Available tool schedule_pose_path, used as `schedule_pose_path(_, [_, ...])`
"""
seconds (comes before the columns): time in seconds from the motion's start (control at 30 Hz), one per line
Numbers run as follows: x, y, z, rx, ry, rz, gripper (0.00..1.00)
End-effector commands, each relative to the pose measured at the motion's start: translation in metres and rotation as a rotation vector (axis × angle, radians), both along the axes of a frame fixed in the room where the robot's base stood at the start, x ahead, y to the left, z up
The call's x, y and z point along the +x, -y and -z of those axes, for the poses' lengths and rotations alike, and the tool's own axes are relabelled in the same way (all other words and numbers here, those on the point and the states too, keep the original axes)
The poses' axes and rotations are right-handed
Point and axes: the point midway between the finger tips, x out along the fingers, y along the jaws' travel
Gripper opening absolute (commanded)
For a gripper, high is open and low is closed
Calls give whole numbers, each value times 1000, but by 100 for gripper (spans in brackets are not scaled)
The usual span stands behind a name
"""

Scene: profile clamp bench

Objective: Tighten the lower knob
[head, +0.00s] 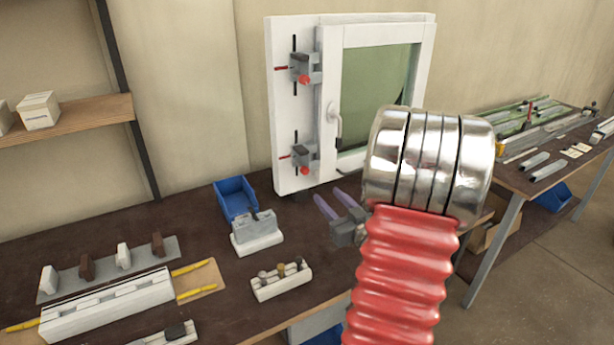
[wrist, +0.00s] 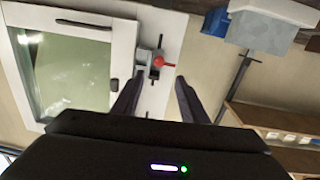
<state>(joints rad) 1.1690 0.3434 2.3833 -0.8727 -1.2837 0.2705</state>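The lower knob (head: 304,171) is red and sits on the lower grey clamp (head: 300,156), on the white board left of the window frame. In the wrist view, whose picture is upside down, a red knob (wrist: 159,62) that appears to be the lower one shows just beyond the fingertips. The upper red knob (head: 304,79) is on a matching clamp (head: 304,65) above. My gripper (head: 330,202) is open and empty, low in front of the board and right of the lower knob in the head view. Its two fingers (wrist: 160,82) are apart in the wrist view, touching nothing visible.
A blue bin (head: 236,198) and a grey block on a white base (head: 257,231) stand on the dark bench left of my gripper. A small white rack (head: 282,283) lies nearer. The window handle (head: 336,119) sticks out right of the clamps.

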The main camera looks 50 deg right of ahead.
Motion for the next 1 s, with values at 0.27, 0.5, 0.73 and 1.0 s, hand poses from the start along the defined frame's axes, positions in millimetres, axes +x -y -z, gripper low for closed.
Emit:
schedule_pose_path(0.27, [-3, 1, 0, 2, 13, -4, 40])
schedule_pose_path(0.5, [2, 2, 0, 2, 13, -4, 40])
schedule_pose_path(0.73, [26, 10, 0, 2, 12, -5, 40])
schedule_pose_path(1.0, [65, 24, 0, 2, 12, -6, 40])
